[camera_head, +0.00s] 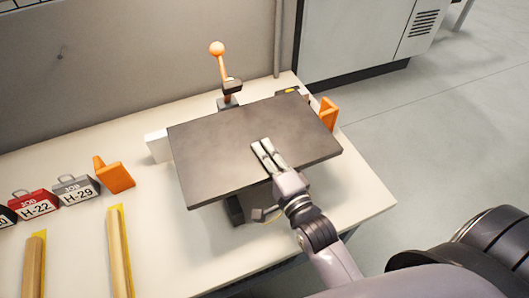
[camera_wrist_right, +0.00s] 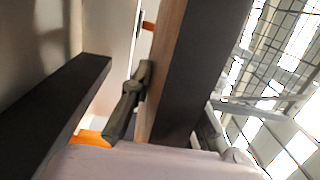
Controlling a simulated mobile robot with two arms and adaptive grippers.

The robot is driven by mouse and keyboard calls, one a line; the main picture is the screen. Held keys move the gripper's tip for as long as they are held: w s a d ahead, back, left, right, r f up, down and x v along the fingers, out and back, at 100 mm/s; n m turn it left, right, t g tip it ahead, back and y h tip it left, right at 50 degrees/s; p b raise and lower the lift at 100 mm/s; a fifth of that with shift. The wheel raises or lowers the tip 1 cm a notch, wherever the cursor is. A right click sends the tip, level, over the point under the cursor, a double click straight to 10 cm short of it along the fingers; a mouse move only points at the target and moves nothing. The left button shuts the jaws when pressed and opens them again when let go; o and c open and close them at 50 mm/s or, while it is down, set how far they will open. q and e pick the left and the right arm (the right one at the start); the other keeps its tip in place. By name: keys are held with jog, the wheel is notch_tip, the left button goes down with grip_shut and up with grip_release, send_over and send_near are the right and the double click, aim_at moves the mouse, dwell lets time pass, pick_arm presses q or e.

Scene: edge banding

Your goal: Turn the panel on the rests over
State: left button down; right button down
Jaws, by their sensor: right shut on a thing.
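The panel (camera_head: 235,125) is a dark grey-brown rectangular board. It lies broad face up, a little above the bench, in the head view. My right gripper (camera_head: 263,148) comes in from the near edge and is shut on the panel, with finger parts showing over its upper face. In the right wrist view the panel (camera_wrist_right: 200,75) shows its dark face and a brown edge close to a gripper finger. A dark support (camera_head: 235,208) shows under the near edge; the panel hides most of the rests, so contact with them cannot be told. My left gripper is not in view.
A toggle clamp with an orange knob (camera_head: 217,48) stands behind the panel. Orange blocks (camera_head: 114,175) (camera_head: 329,113) and a white block (camera_head: 157,147) stand around it. Job tags (camera_head: 76,190) and yellow-edged strips (camera_head: 120,250) lie left. The bench's right front (camera_head: 350,195) is clear.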

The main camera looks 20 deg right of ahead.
jog(key=shift+f+b, duration=2.5)
jog(key=shift+f, duration=0.95)
jog(key=c, duration=1.4)
grip_release()
jog(key=shift+c, duration=0.2)
jog(key=shift+f, duration=0.1)
jog(key=shift+s+f, duration=0.1)
jog(key=shift+f, duration=0.25)
jog(key=s, duration=0.2)
jog(key=s+p, duration=0.1)
jog(key=s, duration=0.1)
jog(key=s+p, duration=0.1)
jog(key=s, duration=0.2)
jog(key=shift+d+r, duration=0.15)
jog(key=shift+d, duration=0.2)
